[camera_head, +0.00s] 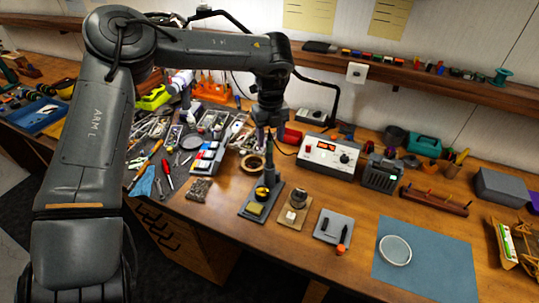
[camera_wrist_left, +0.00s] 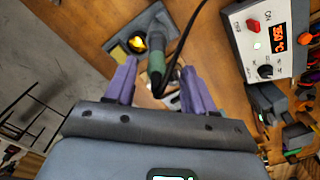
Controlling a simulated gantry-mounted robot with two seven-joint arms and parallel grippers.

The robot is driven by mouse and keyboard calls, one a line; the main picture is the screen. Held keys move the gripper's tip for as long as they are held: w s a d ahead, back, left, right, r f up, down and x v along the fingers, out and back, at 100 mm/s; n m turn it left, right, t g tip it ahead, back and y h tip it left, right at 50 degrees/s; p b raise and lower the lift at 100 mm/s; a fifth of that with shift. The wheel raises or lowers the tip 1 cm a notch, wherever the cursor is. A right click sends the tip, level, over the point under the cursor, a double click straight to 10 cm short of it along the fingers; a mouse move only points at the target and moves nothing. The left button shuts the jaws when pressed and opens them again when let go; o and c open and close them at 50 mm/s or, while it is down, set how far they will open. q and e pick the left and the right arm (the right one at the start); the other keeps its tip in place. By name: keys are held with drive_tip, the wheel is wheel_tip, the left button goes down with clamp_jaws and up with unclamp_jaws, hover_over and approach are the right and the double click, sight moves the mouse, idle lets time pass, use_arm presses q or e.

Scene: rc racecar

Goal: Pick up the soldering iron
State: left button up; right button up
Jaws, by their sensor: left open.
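The soldering iron (camera_wrist_left: 157,62) has a green and dark grip with a black cable. Its front end is at the stand (camera_wrist_left: 150,25), which has a bright coil opening. In the head view the iron (camera_head: 270,168) rises from its stand (camera_head: 250,208), which has a yellow sponge. My left gripper (camera_head: 264,138) is above the stand, pointing down. In the left wrist view its two purple fingers (camera_wrist_left: 159,70) are open, one on each side of the grip, with visible gaps. I cannot tell whether the fingertips are level with the grip. My right gripper is in neither view.
The white soldering station (camera_head: 327,152) with a lit red display stands right of the gripper. A small brown pad (camera_head: 292,217) and a grey tray (camera_head: 333,228) lie right of the stand. Tools crowd the left. A blue mat (camera_head: 440,262) with a round dish (camera_head: 395,250) lies at right.

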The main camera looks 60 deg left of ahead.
sight(269, 160)
use_arm(q)
drive_tip(key=shift+s+f+p, duration=0.2)
drive_tip(key=shift+f+p, duration=0.1)
drive_tip(key=shift+f, duration=1.6)
clamp_jaws()
drive_tip(key=shift+r, duration=0.15)
